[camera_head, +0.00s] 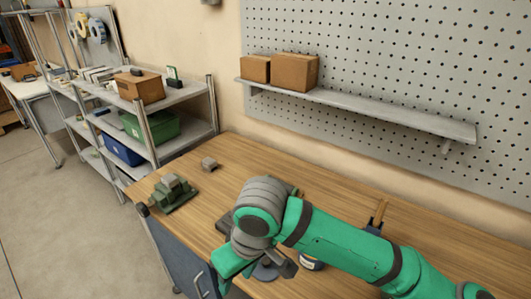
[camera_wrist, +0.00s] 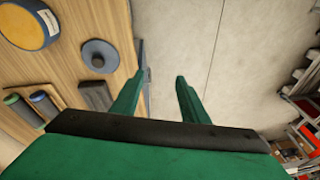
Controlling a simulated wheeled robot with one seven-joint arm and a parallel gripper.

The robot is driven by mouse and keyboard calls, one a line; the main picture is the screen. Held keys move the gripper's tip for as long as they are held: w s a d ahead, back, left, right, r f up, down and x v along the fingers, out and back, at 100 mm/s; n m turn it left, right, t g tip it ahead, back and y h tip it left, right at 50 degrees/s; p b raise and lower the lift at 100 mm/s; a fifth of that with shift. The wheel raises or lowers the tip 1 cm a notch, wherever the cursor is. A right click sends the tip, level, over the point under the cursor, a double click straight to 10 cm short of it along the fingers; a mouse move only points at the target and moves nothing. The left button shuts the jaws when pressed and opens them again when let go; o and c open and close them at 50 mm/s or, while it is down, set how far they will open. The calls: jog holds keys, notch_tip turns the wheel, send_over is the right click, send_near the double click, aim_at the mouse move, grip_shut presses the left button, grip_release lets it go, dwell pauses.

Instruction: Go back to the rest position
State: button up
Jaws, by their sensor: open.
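My gripper (camera_wrist: 163,79) is open, with nothing between its two green fingers. In the wrist view the left finger overlaps the edge of the wooden table (camera_wrist: 68,62), and the right finger is over the bare floor. In the head view my green arm (camera_head: 345,248) reaches in from the lower right over the table (camera_head: 320,190), and my gripper is at the near edge, its fingertips unclear. A round reel with an orange face and blue rim (camera_wrist: 28,22) lies on the table, apart from my fingers. A grey disc with a raised hub (camera_wrist: 99,56) lies nearer the left finger.
A dark block (camera_wrist: 96,95) and green and blue-ended rolls (camera_wrist: 44,103) lie near my gripper. A green fixture (camera_head: 174,194) and small brown block (camera_head: 209,163) stand at the table's left. A wall shelf (camera_head: 400,112) holds two boxes. A metal rack (camera_head: 190,95) stands left.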

jog(key=w+a+r+m+t+y, duration=0.2)
jog(key=w+a+r+t+y, duration=0.25)
jog(key=a+y, duration=0.35)
jog(key=w+a+r+m+t+y, duration=0.1)
jog(key=w+a+r+t+y, duration=0.35)
jog(key=a, duration=0.65)
jog(key=s+d+f+m+t+h, duration=0.4)
jog(key=d+f+m+h, duration=0.25)
jog(key=f, duration=0.25)
jog(key=s+d+f+m+t+h, duration=0.4)
jog(key=d+f+m+h, duration=0.15)
jog(key=d+f, duration=0.35)
jog(key=s+d+f+n+g+h, duration=0.1)
jog(key=s+d+f+n, duration=0.1)
jog(key=s, duration=0.6)
jog(key=s+d+f+n+h, duration=0.1)
jog(key=s+d+f, duration=0.3)
jog(key=s, duration=0.5)
jog(key=s+d+f+n+g+h, duration=0.1)
jog(key=s+d+f+n, duration=0.2)
jog(key=s, duration=0.5)
jog(key=shift+s+d+f+n+g, duration=0.3)
jog(key=shift+d+f, duration=0.1)
jog(key=shift+d, duration=0.1)
